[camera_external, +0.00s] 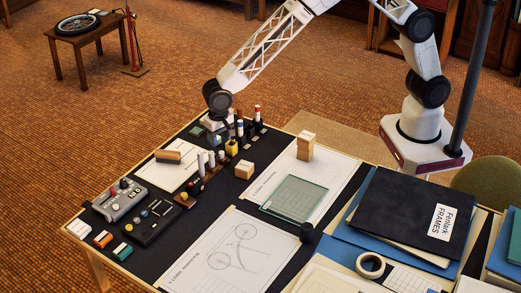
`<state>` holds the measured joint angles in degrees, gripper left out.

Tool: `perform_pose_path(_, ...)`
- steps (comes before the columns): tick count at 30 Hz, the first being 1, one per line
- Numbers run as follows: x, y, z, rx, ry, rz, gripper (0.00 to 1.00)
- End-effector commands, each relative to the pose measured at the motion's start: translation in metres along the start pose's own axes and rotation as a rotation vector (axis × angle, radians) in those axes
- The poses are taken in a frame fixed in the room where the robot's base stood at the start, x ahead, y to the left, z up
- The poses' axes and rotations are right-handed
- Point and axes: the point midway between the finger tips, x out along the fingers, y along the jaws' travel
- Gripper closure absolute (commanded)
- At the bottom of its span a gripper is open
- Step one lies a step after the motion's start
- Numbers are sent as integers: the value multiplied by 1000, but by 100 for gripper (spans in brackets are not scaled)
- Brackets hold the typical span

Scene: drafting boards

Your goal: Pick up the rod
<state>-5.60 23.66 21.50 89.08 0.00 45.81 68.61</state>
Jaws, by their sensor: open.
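My gripper (214,134) hangs below the black wrist at the back left of the drafting table, open, with its fingers small and hard to make out among the objects there. Several slim upright pieces stand close by. Pale grey ones (211,159) stand in a dark brown strip just in front of my gripper. A white one with a blue part (240,128) and a white one with a red top (257,113) stand to its right. I cannot tell which of these is the rod. No piece is visibly held.
A yellow block (231,147), wooden blocks (245,169) (305,146) and a brown piece on paper (168,156) stand nearby. A grey control box (120,200) is at left. A glass plate (294,198), drawings (225,262), a tape roll (370,265) and a black folder (405,210) lie right and front.

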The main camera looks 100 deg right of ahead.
Motion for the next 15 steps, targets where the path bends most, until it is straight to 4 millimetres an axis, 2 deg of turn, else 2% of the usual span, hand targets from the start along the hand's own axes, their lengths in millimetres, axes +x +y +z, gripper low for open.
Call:
perform_pose_path(4, 9, 0, 0, 0, 0, -1, 48)
perform_pose_path(15, 11, 0, 0, 0, 0, -1, 48)
